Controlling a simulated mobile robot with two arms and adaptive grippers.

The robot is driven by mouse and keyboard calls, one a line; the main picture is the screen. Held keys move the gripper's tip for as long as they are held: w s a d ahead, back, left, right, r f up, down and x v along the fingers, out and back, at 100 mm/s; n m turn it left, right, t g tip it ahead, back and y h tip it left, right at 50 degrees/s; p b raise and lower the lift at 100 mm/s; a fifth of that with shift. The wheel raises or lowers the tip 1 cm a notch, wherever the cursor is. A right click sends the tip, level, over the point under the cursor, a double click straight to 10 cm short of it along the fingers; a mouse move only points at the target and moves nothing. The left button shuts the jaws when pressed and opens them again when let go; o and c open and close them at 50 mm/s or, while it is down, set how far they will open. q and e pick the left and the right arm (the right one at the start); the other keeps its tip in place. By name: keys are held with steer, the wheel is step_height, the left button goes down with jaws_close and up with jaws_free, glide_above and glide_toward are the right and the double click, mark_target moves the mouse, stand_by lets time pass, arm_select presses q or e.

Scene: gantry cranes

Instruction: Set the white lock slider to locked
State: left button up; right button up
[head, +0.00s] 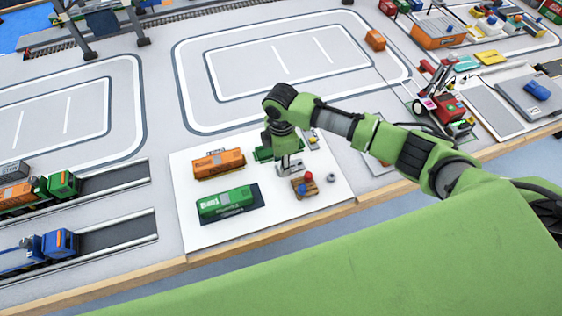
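My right gripper (290,165) comes in from the right and points down over the white board (240,160). Its fingers are small and partly hidden, so I cannot tell whether they are open. A small brown box with a red and a blue part (304,187) sits just in front of it. A small grey and yellow piece (313,136) lies behind it, partly hidden by the arm. I cannot make out the white lock slider with certainty; it may be hidden by the arm or gripper. My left gripper is not in view.
An orange container (219,163) and a green container (227,202) stand on the board, left of the gripper. A dark green piece (263,154) is beside the gripper. A grey ring (332,177) lies to its right. Toy trains (40,190) stand at left.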

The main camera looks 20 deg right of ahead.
mark_target(295, 165)
steer(key=shift+f, duration=0.45)
jaws_close()
steer(key=d+p, duration=0.1)
steer(key=d, duration=0.3)
steer(key=shift+r, duration=0.15)
steer(key=shift+d, duration=0.25)
jaws_free()
